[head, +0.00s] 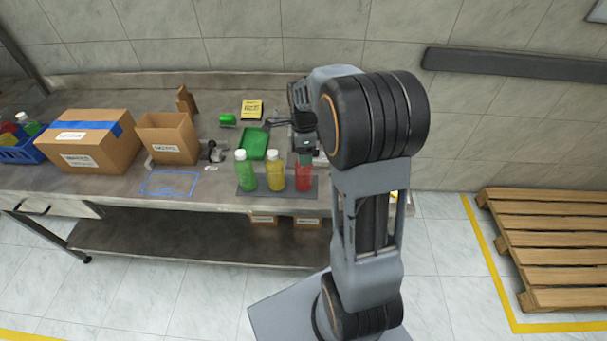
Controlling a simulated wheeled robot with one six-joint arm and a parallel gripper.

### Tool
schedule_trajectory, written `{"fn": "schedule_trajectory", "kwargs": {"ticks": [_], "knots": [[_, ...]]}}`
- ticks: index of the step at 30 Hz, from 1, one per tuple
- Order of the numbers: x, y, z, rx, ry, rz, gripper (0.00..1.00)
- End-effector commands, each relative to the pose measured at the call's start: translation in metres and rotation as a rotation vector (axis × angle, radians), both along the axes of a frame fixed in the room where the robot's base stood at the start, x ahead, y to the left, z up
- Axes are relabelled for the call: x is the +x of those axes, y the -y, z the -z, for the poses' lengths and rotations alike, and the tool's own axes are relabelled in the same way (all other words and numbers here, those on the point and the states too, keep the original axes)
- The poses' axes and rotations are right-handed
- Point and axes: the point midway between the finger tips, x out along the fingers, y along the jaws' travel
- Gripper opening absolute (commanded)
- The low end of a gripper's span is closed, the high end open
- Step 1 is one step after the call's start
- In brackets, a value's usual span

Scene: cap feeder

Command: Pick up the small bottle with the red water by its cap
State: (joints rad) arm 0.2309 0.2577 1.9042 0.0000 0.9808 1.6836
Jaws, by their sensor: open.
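The small bottle with red water (304,178) stands upright at the right end of a row of three bottles on a dark mat (275,194). The bottle with yellow water (275,175) and the one with green water (246,174) stand to its left. My gripper (303,151) is at the top of the red bottle, just above or around its cap. It is open. The gripper and arm partly cover the cap, and I cannot tell whether the fingers touch it.
A green tray (253,146) lies behind the bottles. An open cardboard box (166,140), a taped box (88,141) and a blue basket (22,148) stand to the left. A blue-outlined area (170,184) on the bench is empty. A wooden pallet (545,240) lies on the floor at right.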

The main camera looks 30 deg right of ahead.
Motion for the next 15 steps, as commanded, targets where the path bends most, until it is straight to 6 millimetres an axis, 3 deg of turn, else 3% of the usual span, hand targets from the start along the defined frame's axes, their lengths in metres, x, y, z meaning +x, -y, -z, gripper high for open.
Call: {"fn": "schedule_trajectory", "kwargs": {"ticks": [5, 12, 15], "knots": [[0.0, -0.0001, 0.0129, 0.0, 0.0, 0.0, 0.63], [0.0, -0.0001, 0.0144, 0.0, 0.001, 0.0, 0.63], [0.0, -0.0001, 0.0142, 0.0, 0.001, 0.0, 0.55]]}}
